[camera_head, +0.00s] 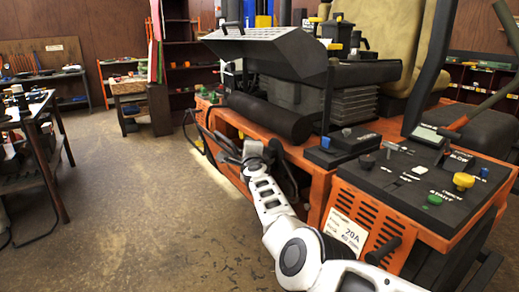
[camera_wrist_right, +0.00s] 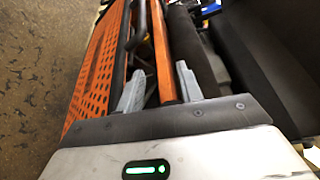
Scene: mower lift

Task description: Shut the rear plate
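A dark grey slotted plate (camera_head: 270,45), which I take to be the rear plate, stands raised and tilted at the back of the orange mower (camera_head: 330,165) in the head view. It has a small black handle (camera_head: 232,27) on its upper left edge. My right gripper (camera_head: 240,150) is low beside the mower's orange side, well below the plate. In the right wrist view, its two grey fingers (camera_wrist_right: 160,88) are apart, with an orange bar (camera_wrist_right: 158,45) showing between them. I cannot tell whether they touch it. My left gripper is in neither view.
A control panel (camera_head: 425,185) with coloured knobs sits at the front right of the mower. A black roller (camera_head: 270,115) lies under the plate. A workbench (camera_head: 35,140) stands at the left, with open floor (camera_head: 140,200) between it and the mower. Shelves line the back wall.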

